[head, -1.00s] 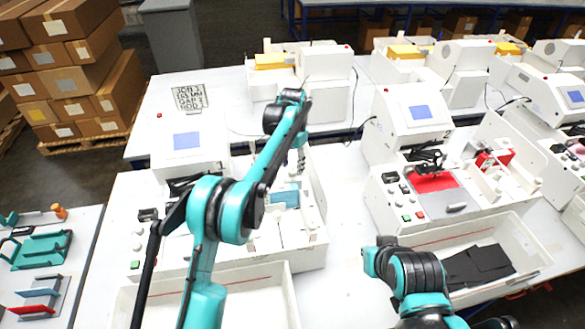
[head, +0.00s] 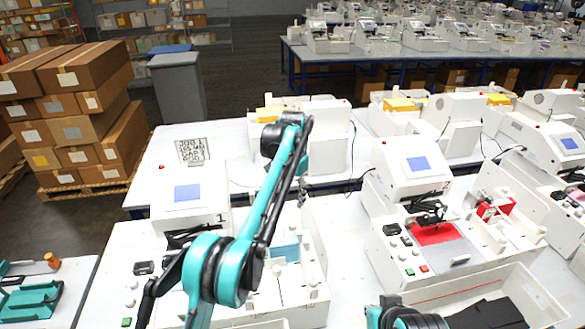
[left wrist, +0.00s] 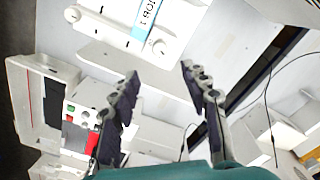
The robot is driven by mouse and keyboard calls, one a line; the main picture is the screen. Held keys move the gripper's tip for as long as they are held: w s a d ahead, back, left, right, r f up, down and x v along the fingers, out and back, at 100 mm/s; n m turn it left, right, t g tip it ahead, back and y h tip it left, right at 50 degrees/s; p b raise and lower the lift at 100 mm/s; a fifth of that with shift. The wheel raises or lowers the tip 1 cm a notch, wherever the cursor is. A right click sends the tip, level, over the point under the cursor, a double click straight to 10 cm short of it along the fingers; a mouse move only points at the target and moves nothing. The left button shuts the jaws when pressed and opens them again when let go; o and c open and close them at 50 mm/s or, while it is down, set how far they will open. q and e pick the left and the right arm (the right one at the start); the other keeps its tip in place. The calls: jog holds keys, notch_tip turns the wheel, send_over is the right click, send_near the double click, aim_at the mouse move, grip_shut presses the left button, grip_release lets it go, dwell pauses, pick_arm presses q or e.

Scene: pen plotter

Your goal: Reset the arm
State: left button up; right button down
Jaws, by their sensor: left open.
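My left arm (head: 265,215) rises in the middle left of the head view, in front of a white pen plotter (head: 190,205) with a blue screen. My left gripper (head: 302,192) hangs down from its wrist, above the plotter's right side, and is small there. In the left wrist view the left gripper (left wrist: 160,70) is open, its two dark fingers apart with nothing between them. A light blue piece marked "JOB 1" (left wrist: 147,15) lies on a white plotter beyond the fingertips. My right arm (head: 405,316) shows only at the bottom edge; its gripper is not in view.
A second plotter (head: 410,170) with a red sheet (head: 435,234) stands to the right. A white bin (head: 540,290) holds black sheets (head: 485,314). A job sign (head: 193,152) lies on the table behind. Stacked cardboard boxes (head: 75,110) stand at the left.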

pick_arm(q)
jog(key=shift+a, duration=0.1)
jog(key=s+a+n+t+b, duration=0.4)
jog(key=s+a+b, duration=0.6)
jog(key=s, duration=0.6)
jog(key=s+a+f+n+t+b, duration=0.1)
jog(key=s+a+f+n+b, duration=0.1)
jog(key=s+f, duration=0.7)
jog(key=s+a+f+n+t+b, duration=0.2)
jog(key=s+a+f+b, duration=0.2)
jog(key=s+f, duration=0.6)
jog(key=shift+s+a+f+b, duration=0.2)
jog(key=shift+s+a+b, duration=0.2)
jog(key=shift+s+a, duration=0.4)
